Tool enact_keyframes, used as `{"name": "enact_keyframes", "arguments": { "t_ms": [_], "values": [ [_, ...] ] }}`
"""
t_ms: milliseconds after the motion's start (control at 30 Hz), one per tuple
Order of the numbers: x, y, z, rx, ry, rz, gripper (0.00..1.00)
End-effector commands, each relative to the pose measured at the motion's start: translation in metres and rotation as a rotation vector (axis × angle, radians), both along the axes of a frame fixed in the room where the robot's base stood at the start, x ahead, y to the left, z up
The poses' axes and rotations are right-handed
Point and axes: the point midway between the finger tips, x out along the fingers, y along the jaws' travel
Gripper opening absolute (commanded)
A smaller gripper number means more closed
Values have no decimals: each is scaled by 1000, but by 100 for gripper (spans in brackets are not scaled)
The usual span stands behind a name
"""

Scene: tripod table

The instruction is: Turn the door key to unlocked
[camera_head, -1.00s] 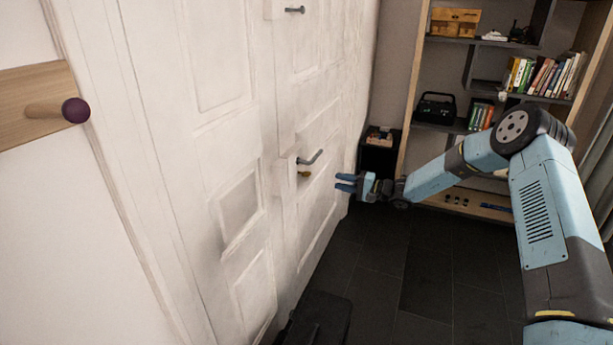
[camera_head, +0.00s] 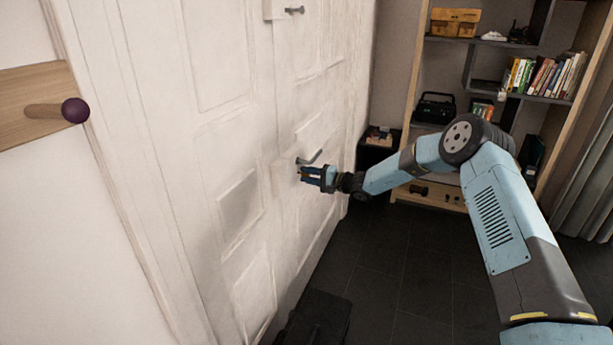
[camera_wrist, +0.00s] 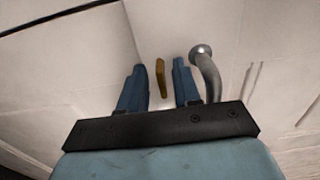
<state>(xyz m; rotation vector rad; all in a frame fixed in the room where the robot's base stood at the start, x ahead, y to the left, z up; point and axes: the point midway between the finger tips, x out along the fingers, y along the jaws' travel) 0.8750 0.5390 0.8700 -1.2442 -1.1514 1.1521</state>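The brass door key (camera_wrist: 161,78) sticks out of the white door (camera_head: 235,130), just below the grey door handle (camera_head: 312,158). In the wrist view the key stands between the two blue fingers of my gripper (camera_wrist: 160,84), with a gap on each side. The handle (camera_wrist: 208,72) is close to the right finger there. In the head view my gripper (camera_head: 304,174) is at the key, just under the handle, and hides most of the key. The fingers are open and do not visibly touch the key.
A wooden peg with a purple tip (camera_head: 74,110) sticks out at the left. Another handle (camera_head: 294,10) is higher on the door. A shelf with books (camera_head: 545,75) stands at the back right. A dark object (camera_head: 315,318) is on the floor below. The dark floor (camera_head: 400,270) is otherwise clear.

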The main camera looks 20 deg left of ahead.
Motion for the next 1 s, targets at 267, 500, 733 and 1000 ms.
{"name": "enact_keyframes", "arguments": {
  "t_ms": [267,500,733,1000],
  "values": [
    [1,6,0,-1,0,0,32],
    [0,6,0,0,0,0,21],
    [0,5,0,-1,0,0,0],
    [0,5,-1,-2,2,0,0]
  ]
}}
